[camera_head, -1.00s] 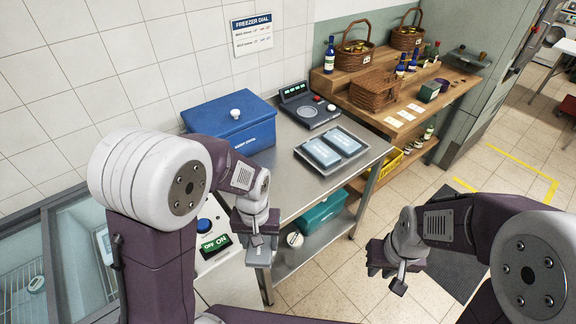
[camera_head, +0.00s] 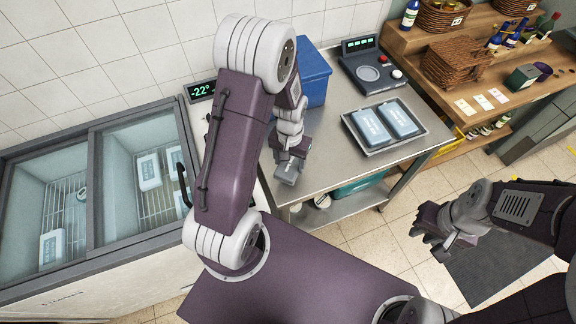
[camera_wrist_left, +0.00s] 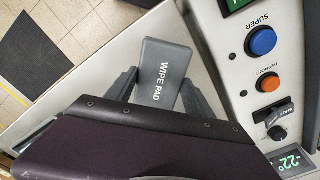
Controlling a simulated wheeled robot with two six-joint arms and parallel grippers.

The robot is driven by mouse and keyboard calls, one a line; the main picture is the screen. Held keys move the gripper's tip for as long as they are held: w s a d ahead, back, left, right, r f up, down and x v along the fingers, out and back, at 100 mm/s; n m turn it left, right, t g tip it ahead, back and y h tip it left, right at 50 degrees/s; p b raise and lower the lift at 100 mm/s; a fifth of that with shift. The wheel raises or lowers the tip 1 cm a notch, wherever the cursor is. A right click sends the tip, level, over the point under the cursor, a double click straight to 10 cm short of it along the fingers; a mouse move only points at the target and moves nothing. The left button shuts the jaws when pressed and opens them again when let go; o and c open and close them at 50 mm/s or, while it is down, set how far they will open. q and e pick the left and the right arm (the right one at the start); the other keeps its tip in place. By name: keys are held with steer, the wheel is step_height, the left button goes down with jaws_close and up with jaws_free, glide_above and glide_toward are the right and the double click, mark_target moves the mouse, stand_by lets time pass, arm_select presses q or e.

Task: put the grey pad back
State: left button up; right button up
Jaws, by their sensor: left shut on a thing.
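The grey pad (camera_head: 285,176), marked "WIPE PAD", is between the fingers of my left gripper (camera_head: 290,157). The gripper is shut on it, by the front edge of the steel table (camera_head: 325,167). In the left wrist view the pad (camera_wrist_left: 162,72) shows its lettering up, with a dark finger at each side. I cannot tell whether it touches the table. My right gripper (camera_head: 437,243) is over the floor to the right, apart from everything; its fingers are too small to judge.
A tray (camera_head: 398,148) with two pale blue packs stands on the table, near a dial device (camera_head: 372,73) and a blue box (camera_head: 314,76) partly behind my arm. A glass-topped freezer (camera_head: 95,190) is at left. The left wrist view shows a control panel with a blue button (camera_wrist_left: 262,41).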

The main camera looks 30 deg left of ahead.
mark_target(287, 163)
arm_select(q)
steer(key=shift+a+f, duration=0.25)
steer(key=shift+a, duration=0.3)
steer(key=shift+s+f, duration=0.1)
steer(key=shift+f, duration=0.1)
step_height(287, 163, down, 3)
steer(key=shift+d+r, duration=0.1)
steer(key=shift+w+f, duration=0.25)
steer(key=shift+f, duration=0.2)
steer(key=shift+s, duration=0.1)
steer(key=shift+s+f, duration=0.1)
steer(key=o, duration=1.3)
